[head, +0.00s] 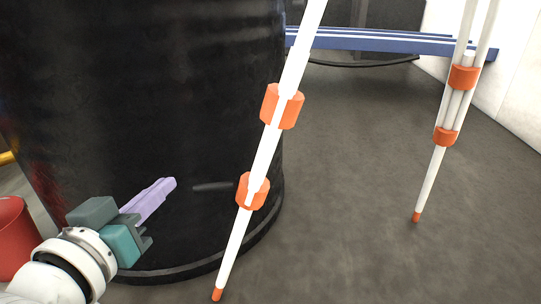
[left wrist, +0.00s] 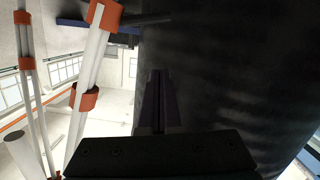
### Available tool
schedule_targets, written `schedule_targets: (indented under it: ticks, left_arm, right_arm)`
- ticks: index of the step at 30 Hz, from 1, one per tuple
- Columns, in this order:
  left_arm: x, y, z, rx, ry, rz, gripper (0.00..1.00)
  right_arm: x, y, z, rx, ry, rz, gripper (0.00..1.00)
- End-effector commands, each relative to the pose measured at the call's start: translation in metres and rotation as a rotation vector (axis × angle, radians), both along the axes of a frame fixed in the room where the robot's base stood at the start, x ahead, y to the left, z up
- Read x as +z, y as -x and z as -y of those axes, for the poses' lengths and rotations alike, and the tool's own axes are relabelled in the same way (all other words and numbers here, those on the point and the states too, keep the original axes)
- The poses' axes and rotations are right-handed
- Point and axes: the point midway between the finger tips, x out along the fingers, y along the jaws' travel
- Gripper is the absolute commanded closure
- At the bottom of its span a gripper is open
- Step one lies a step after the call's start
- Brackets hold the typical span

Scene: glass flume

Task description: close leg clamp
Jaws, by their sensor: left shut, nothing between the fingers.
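A white tripod leg (head: 266,158) slants down to an orange foot (head: 217,294) on the floor. It carries an upper orange clamp (head: 281,106) and a lower orange clamp (head: 252,190). A dark lever (head: 212,186) sticks out sideways from the lower clamp, towards my gripper. In the left wrist view the lower clamp (left wrist: 104,14) is at the top edge with the lever (left wrist: 148,18) pointing right. My left gripper (head: 172,183) has its purple fingers shut and empty, left of the lever and apart from it. My right gripper is not in view.
A large black barrel (head: 130,90) stands close behind the gripper and the leg. Another white leg with orange clamps (head: 464,77) stands at the right. A red container (head: 12,240) is at the left edge. A blue bench (head: 390,42) is at the back. Floor between the legs is clear.

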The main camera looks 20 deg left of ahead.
Motion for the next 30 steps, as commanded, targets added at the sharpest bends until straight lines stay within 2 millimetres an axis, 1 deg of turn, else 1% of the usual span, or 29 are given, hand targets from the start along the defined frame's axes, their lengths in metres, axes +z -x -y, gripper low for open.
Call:
schedule_targets:
  ticks: [1,6,11,12,15,18,22,30]
  left_arm:
    - [-0.006,-0.011,-0.002,0.0,-0.001,0.005,1.0]
    - [-0.014,-0.047,-0.009,-0.001,-0.002,0.006,1.0]
    - [-0.019,-0.079,-0.016,0.0,-0.002,0.004,1.0]
    - [-0.031,-0.076,-0.013,-0.001,0.001,-0.003,1.0]
    - [-0.043,-0.077,-0.01,-0.001,-0.001,-0.003,1.0]
    - [-0.05,-0.078,-0.008,-0.001,-0.001,-0.002,1.0]
    - [-0.052,-0.079,-0.006,-0.001,-0.001,-0.002,1.0]
    - [-0.052,-0.079,-0.006,-0.001,-0.002,-0.001,1.0]
  right_arm:
    - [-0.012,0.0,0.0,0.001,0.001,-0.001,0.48]
    - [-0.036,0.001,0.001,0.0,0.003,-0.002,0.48]
    - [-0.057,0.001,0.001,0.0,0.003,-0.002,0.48]
    - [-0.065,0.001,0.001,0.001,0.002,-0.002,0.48]
    - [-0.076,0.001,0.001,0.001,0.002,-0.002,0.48]
    - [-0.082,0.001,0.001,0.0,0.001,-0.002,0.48]
    - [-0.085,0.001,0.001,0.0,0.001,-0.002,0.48]
    - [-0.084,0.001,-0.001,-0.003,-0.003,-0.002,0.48]
